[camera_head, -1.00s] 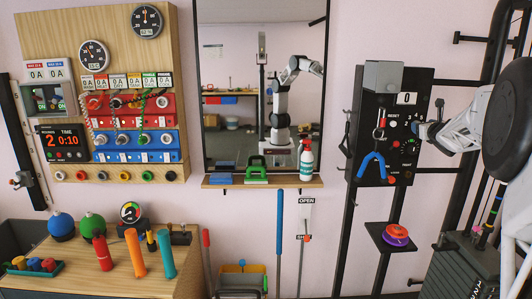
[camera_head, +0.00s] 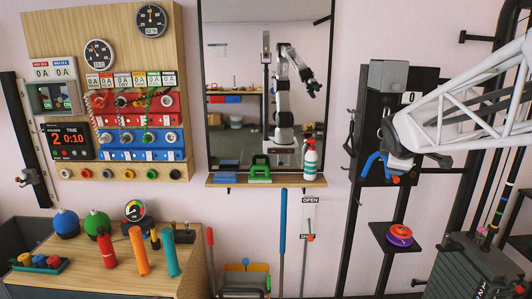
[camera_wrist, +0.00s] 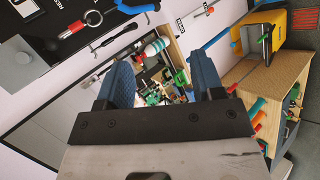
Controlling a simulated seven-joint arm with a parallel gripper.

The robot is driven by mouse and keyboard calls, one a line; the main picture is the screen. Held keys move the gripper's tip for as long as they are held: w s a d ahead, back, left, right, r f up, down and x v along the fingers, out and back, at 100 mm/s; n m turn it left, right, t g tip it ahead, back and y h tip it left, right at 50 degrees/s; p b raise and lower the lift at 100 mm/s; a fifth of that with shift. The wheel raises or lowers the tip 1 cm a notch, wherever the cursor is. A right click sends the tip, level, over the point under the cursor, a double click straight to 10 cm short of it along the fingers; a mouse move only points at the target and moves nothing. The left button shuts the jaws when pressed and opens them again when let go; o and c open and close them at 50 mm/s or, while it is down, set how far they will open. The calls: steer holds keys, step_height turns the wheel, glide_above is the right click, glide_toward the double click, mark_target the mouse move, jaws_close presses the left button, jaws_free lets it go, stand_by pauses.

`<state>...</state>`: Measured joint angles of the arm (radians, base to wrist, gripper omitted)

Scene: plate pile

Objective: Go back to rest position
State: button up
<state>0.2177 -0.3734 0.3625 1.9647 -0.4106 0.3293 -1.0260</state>
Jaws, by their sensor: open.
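My gripper (camera_wrist: 163,80) shows in the wrist view, with its two blue fingers spread apart and nothing held between them. In the head view my white lattice arm comes in from the right and crosses in front of the black panel (camera_head: 372,112). My gripper's fingers cannot be made out directly there. The mirror (camera_head: 232,60) reflects my arm, raised and bent with its end to the right. A small pile of orange and purple round pieces (camera_head: 400,235) lies on a small black shelf right of the mirror, below the panel.
A blue forked tool (camera_head: 372,163) hangs on the panel, partly hidden by my arm. A wooden bench (camera_head: 190,262) with coloured cylinders stands at lower left. Black rack posts stand right.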

steer(key=s+a+f+m+g+y, duration=0.1)
steer(key=s+a+f+m, duration=0.3)
steer(key=s, duration=0.7)
steer(key=s+a+f+m+g+y, duration=0.1)
steer(key=s+a+f+m+g, duration=0.2)
steer(key=s, duration=0.8)
steer(key=s+a+f+m+g+y, duration=0.1)
steer(key=s+a+f+m+g, duration=0.1)
steer(key=s+a+f+m, duration=0.4)
steer(key=s+a+f, duration=0.1)
steer(key=s+a, duration=0.2)
steer(key=s, duration=0.3)
steer(key=shift+g+y, duration=0.4)
